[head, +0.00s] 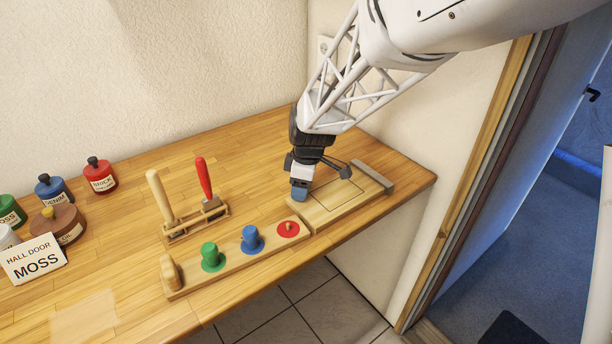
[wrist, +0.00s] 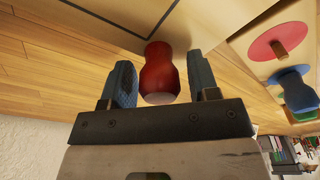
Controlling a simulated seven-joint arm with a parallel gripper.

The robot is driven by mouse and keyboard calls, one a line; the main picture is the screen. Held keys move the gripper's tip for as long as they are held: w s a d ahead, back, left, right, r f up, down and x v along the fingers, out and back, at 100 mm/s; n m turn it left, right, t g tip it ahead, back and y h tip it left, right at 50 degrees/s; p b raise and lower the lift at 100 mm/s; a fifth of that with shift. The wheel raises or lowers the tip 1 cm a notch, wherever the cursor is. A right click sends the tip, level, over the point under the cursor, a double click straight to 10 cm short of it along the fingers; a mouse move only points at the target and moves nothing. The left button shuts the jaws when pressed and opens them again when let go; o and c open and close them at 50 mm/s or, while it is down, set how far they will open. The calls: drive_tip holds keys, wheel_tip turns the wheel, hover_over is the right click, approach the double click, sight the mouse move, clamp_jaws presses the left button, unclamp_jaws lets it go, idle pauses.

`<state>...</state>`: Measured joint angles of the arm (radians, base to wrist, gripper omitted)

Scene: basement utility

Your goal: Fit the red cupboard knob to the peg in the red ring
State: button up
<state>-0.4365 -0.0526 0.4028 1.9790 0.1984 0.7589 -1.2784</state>
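The red cupboard knob (wrist: 160,75) shows in the wrist view between the two fingers of my gripper (wrist: 162,82). Narrow gaps show beside it, so the fingers look open around it. In the head view, my gripper (head: 302,188) is low over the left end of the pale wooden board (head: 325,209), and the knob is hidden there. The red ring (head: 288,229) is at the right end of a wooden strip (head: 190,287), with a bare wooden peg standing in it. The ring (wrist: 265,48) and peg (wrist: 280,50) also show at the wrist view's upper right.
A green knob (head: 211,257) and a blue knob (head: 252,239) stand on the strip. Behind it is a rack (head: 195,222) with a red-handled tool (head: 203,178) and a pale-handled one (head: 160,195). Paint jars and a "HALL DOOR MOSS" card (head: 34,259) are at left.

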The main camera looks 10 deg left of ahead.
drive_tip(key=c, duration=0.7)
drive_tip(key=shift+c, duration=0.2)
drive_tip(key=shift+r, duration=0.2)
drive_tip(key=shift+r, duration=0.6)
wheel_tip(320, 180, up, 2)
drive_tip(key=shift+r, duration=0.15)
drive_tip(key=s+d, duration=0.3)
drive_tip(key=s, duration=0.4)
drive_tip(key=s+d+r, duration=0.1)
drive_tip(key=s+d, duration=0.3)
drive_tip(key=s, duration=0.3)
drive_tip(key=shift+s, duration=0.2)
drive_tip(key=shift+a+r, duration=0.1)
drive_tip(key=shift+m, duration=0.5)
drive_tip(key=shift+w+a+r, duration=0.4)
drive_tip(key=shift+a+r, duration=0.05)
drive_tip(key=shift+a, duration=0.9)
drive_tip(key=shift+w+a+r, duration=0.4)
drive_tip(key=shift+a+r, duration=0.1)
drive_tip(key=shift+a, duration=0.85)
drive_tip(key=shift+w+a+r, duration=0.4)
drive_tip(key=shift+a+r, duration=0.05)
drive_tip(key=shift+a, duration=0.9)
